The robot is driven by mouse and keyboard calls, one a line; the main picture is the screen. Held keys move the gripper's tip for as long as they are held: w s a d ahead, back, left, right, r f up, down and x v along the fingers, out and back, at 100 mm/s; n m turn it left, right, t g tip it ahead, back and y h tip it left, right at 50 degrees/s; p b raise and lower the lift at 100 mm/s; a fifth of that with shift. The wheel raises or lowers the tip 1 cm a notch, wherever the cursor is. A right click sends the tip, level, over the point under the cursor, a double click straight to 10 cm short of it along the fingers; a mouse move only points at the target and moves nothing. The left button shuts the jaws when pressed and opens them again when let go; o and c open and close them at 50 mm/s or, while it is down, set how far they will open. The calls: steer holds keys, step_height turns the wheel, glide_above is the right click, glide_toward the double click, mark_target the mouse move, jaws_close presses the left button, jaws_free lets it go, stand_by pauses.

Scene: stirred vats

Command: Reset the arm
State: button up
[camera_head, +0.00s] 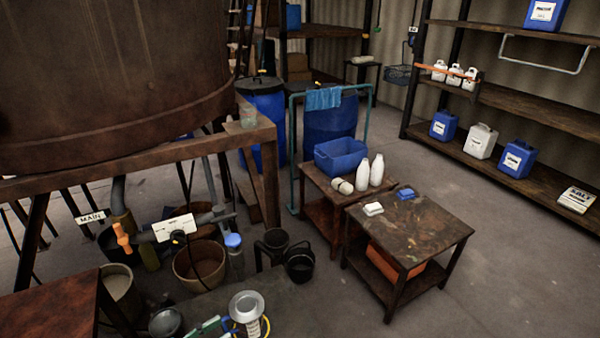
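No part of my arm or my gripper can be made out in the head view, so its pose and opening are hidden. The view looks down on a workshop floor. A large rust-brown vat (110,75) fills the upper left and stands on a brown frame (150,158). Below the vat is a grey pipe (150,237) with an orange handle (122,237) and a "MAIN" label (90,217).
A low stained table (425,232) stands right of centre, with a second table (312,178) behind it bearing a blue bin (340,155) and white bottles. Buckets (200,264) crowd the lower left. Shelves (540,108) line the right wall. Floor at lower right is clear.

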steer(key=d+f+n+y, duration=0.5)
steer(key=d+f+n, duration=0.3)
steer(key=d+f, duration=1.1)
steer(key=s+d+f+n+g+y, duration=0.1)
steer(key=s+d+f+n+y, duration=0.2)
steer(key=s+d+f+y, duration=0.55)
steer(key=s+d+r+n, duration=0.1)
steer(key=s+d+r, duration=0.25)
steer(key=s, duration=0.45)
steer(key=s+d+r, duration=0.2)
steer(key=s+d, duration=0.2)
steer(key=s, duration=0.5)
steer(key=s+d+r+m+t, duration=0.1)
steer(key=s+r, duration=0.3)
steer(key=r, duration=0.7)
steer(key=s+d+r+m+t, duration=0.1)
steer(key=s+r+t, duration=0.2)
steer(key=r, duration=0.8)
steer(key=shift+s+r+t, duration=0.15)
steer(key=shift+s+t, duration=0.15)
steer(key=shift+s, duration=0.85)
